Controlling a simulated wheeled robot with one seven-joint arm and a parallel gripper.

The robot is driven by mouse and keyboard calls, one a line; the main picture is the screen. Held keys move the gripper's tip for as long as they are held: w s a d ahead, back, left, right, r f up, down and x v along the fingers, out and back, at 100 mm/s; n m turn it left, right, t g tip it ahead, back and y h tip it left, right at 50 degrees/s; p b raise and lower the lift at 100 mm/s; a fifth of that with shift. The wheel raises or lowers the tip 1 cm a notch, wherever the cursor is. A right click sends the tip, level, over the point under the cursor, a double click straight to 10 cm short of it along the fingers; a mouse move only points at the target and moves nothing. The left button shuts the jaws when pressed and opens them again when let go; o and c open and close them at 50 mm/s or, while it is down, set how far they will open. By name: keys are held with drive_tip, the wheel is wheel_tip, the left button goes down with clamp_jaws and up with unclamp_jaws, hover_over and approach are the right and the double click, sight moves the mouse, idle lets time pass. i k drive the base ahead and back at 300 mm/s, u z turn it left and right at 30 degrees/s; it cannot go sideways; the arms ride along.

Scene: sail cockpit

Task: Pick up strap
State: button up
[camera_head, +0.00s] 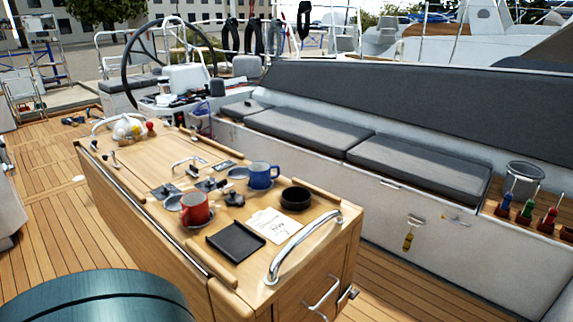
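I cannot make out with certainty which thing is the strap. Several dark hanging loops (253,37) hang from the rail at the back, but I cannot tell whether they are straps or coiled lines. A small item with a pale top and a yellow lower part (409,233) shows against the white bench front; it is too small to identify. My gripper is not in view.
A wooden cockpit table (143,153) carries a red mug (195,210), a blue mug (261,176), a black tray (236,242), a black bowl (296,197) and a paper note (272,225). A cushioned bench (300,132) runs behind it. Deck (42,195) is open at left.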

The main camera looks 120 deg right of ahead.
sight(553, 212)
drive_tip(key=u, duration=5.85)
drive_tip(key=i, duration=1.4)
drive_tip(key=z, duration=1.1)
